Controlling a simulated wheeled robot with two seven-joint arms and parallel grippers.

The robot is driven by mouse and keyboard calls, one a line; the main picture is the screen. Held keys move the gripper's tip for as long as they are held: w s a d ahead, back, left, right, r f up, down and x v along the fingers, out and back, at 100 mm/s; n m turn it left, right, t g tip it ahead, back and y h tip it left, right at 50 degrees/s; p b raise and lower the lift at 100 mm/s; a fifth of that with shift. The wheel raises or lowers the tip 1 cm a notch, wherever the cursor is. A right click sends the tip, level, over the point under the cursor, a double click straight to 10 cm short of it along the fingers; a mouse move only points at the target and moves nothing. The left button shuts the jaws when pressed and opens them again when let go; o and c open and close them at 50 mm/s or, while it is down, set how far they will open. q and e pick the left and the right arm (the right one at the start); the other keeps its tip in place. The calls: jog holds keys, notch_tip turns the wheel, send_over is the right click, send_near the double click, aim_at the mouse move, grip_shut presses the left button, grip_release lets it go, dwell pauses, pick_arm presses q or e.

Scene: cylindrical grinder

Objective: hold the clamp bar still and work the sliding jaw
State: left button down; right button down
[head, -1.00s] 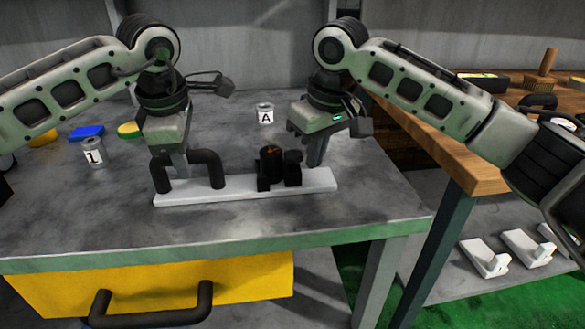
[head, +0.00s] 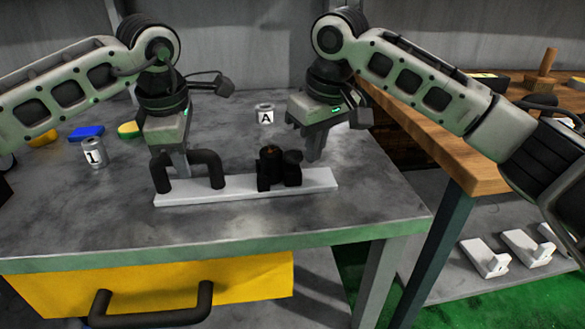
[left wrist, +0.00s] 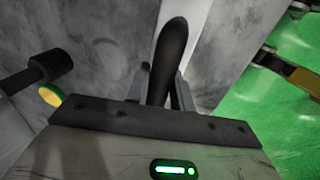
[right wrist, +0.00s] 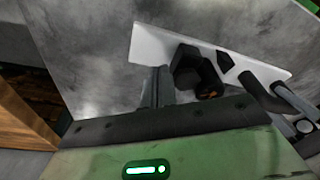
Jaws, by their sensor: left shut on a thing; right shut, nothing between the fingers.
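The clamp bar is a white flat bar (head: 240,192) lying on the grey table, with a black arched handle (head: 207,158) at its left end. The black sliding jaw (head: 279,170) sits on the bar right of its middle. My left gripper (head: 183,172) is shut on the black handle, which also shows between its fingers in the left wrist view (left wrist: 170,60). My right gripper (head: 314,155) is shut and empty, just behind and right of the sliding jaw. In the right wrist view its fingers (right wrist: 157,85) are beside the jaw (right wrist: 195,72), with a small gap.
A can marked 1 (head: 94,153) stands at the left and a can marked A (head: 265,114) behind the bar. Blue (head: 86,131) and green-yellow (head: 130,130) pieces lie at the back left. A wooden bench (head: 470,165) stands at the right. The table in front is clear.

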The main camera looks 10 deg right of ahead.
pick_arm(q)
jog(key=shift+d+r, duration=0.1)
pick_arm(e)
jog(key=shift+a, duration=0.8)
jog(key=shift+a+r, duration=0.1)
jog(key=shift+r, duration=0.3)
pick_arm(q)
jog(key=shift+d, duration=0.1)
jog(key=shift+a, duration=0.25)
pick_arm(e)
notch_tip(320, 180, up, 6)
jog(key=d, duration=0.1)
jog(key=shift+r, duration=0.15)
jog(key=shift+d, duration=0.15)
pick_arm(q)
jog(key=c, duration=1.1)
grip_release()
jog(key=shift+c, duration=0.2)
